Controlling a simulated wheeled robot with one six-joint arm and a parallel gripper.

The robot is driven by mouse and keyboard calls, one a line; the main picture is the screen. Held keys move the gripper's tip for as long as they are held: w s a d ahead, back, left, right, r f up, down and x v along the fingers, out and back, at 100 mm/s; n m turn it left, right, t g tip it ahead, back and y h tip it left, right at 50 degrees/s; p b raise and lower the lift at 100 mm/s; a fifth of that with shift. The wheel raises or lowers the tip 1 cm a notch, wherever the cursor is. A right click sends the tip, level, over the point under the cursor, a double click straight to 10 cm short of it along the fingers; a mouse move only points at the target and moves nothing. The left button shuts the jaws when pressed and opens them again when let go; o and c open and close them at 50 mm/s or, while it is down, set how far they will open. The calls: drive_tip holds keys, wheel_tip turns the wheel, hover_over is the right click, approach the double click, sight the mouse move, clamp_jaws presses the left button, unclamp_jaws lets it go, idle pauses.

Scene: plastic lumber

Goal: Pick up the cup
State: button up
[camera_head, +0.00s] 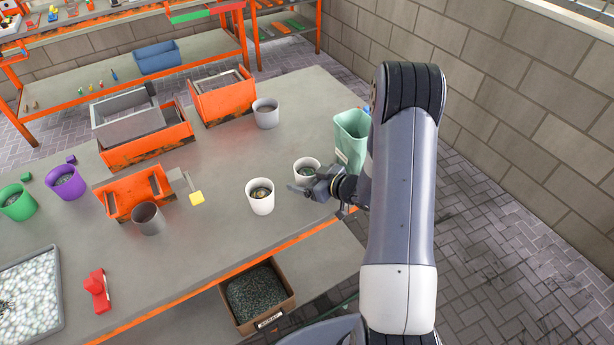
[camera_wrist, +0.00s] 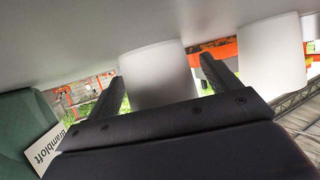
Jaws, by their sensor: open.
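Two white cups stand upright on the grey table. One cup (camera_head: 260,202) is left of my gripper (camera_head: 306,183), apart from it, with dark bits inside. The other cup (camera_head: 304,165) is right by my gripper, partly hidden behind it, also with bits inside. In the wrist view, which looks upside down, my gripper (camera_wrist: 160,76) is open, with one dark finger to each side of a white cup (camera_wrist: 158,88). I cannot tell whether the fingers touch it. A second white cup (camera_wrist: 272,58) is to the right, outside the fingers.
A mint-green bin (camera_head: 351,137) stands behind my gripper, close to my arm. A grey cup (camera_head: 266,113), a metal cup (camera_head: 148,219), orange trays (camera_head: 223,99) and a yellow block (camera_head: 196,198) are farther left. The table's orange front edge (camera_head: 262,253) is near.

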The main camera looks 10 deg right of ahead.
drive_tip(key=c, duration=1.1)
drive_tip(key=shift+r, duration=0.1)
